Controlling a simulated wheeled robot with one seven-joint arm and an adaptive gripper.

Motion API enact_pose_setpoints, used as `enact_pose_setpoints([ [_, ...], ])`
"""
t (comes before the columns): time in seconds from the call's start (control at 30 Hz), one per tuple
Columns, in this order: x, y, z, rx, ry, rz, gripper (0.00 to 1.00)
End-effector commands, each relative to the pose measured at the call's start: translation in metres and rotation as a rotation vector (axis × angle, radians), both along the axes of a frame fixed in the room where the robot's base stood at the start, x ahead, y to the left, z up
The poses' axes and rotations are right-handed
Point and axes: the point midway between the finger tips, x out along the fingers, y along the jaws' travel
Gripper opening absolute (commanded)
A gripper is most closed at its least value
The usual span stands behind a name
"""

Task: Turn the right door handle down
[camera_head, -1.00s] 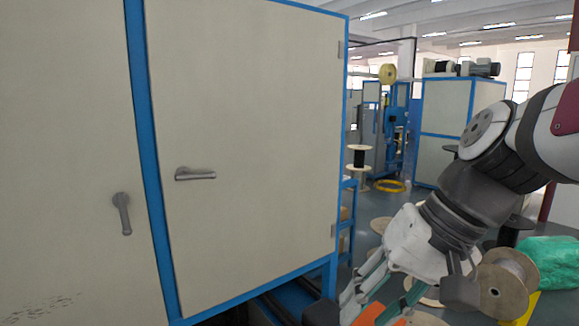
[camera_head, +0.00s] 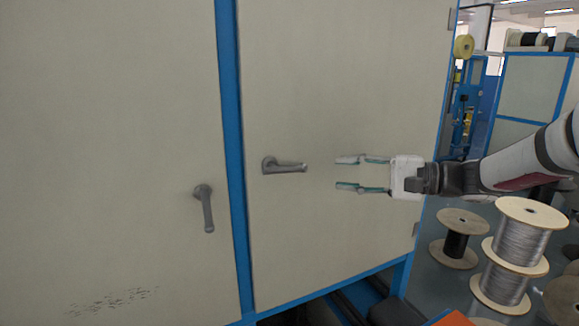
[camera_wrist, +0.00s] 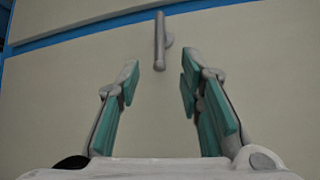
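The right door handle (camera_head: 284,165) is a grey lever on the right cabinet door (camera_head: 330,90), lying almost level and pointing right. My gripper (camera_head: 348,173) is open and empty to the right of the handle's free end, with its fingers pointing left at about the same height. In the wrist view the handle (camera_wrist: 160,40) shows ahead, beyond and between the two open fingertips (camera_wrist: 158,76). It is apart from both fingers. The left door handle (camera_head: 206,208) is a similar lever on the left door, hanging down.
A blue frame post (camera_head: 232,130) stands between the two doors. Several cable spools (camera_head: 522,240) stand on the floor at the right, below my arm. An orange object (camera_head: 452,318) shows at the bottom edge. The door's face around the handle is clear.

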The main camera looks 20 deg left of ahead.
Motion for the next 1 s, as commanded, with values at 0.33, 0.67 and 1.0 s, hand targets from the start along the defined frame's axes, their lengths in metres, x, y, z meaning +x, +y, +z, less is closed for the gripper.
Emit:
enact_pose_setpoints([
  [0.33,-0.007,0.058,-0.003,-0.002,0.000,0.005,0.34],
  [0.67,-0.011,0.114,-0.008,-0.003,-0.001,0.003,0.34],
  [1.0,-0.011,0.134,-0.009,-0.003,0.000,0.001,0.34],
])
